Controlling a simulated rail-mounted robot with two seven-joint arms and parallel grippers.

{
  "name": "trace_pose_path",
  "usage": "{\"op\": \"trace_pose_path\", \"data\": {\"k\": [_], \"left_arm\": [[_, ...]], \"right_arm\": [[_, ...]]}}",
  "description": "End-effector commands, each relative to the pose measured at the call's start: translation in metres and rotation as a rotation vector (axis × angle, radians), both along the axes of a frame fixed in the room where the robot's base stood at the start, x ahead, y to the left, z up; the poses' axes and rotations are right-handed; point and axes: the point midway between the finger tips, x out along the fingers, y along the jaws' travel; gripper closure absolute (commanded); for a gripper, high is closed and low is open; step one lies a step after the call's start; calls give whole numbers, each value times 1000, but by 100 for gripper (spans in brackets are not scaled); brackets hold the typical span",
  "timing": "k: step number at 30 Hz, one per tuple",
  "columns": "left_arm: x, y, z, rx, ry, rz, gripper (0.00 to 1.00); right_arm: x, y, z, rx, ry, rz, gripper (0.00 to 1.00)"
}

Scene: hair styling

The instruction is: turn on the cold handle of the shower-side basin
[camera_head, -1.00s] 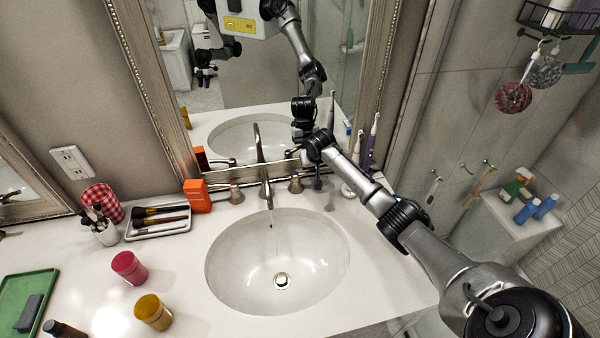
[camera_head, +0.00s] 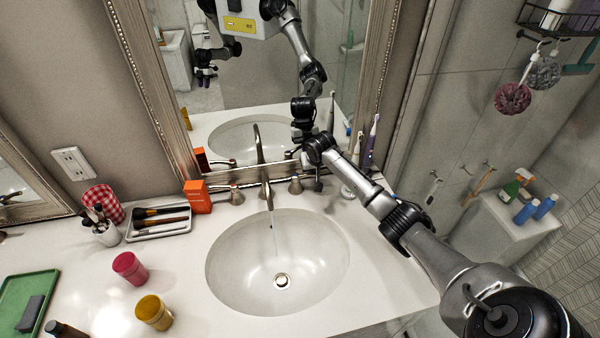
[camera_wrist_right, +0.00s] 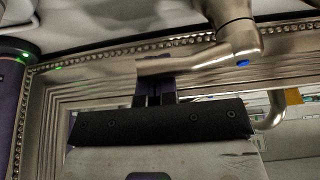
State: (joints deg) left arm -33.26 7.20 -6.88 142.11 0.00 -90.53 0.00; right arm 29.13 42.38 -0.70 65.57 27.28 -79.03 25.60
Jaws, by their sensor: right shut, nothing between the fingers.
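The white basin (camera_head: 250,265) has a metal spout (camera_head: 264,178) with water (camera_head: 273,225) running from it. The left tap handle (camera_head: 236,194) stands left of the spout. The cold handle (camera_head: 295,184) stands right of it; in the right wrist view the handle (camera_wrist_right: 232,35) shows a blue mark and a lever reaching sideways. My right gripper (camera_head: 318,184) is at this lever's outer end, pointing down. In the wrist view the shut, empty fingers (camera_wrist_right: 155,90) meet or overlap the lever; contact is unclear. My left gripper shows only as a small mirror reflection.
The mirror frame (camera_head: 170,135) rises close behind the taps. Electric toothbrushes (camera_head: 371,142) stand right of my gripper. An orange box (camera_head: 197,197), a brush tray (camera_head: 158,232) and jars (camera_head: 153,312) lie left of the basin. The front counter is clear.

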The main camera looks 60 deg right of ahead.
Motion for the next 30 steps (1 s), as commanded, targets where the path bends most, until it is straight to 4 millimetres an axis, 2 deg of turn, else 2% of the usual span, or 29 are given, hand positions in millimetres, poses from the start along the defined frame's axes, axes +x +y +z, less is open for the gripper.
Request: {"op": "trace_pose_path", "data": {"k": [12, 19, 30], "left_arm": [[0, 0, -2, 0, 0, 0, 65], [0, -3, 15, -8, 1, 6, 65], [0, -3, 11, -11, 0, 7, 65]], "right_arm": [[7, -10, 2, 0, 0, 0, 100], [7, -11, 29, 0, 0, 0, 100], [7, -10, 63, 0, -1, 1, 100]]}}
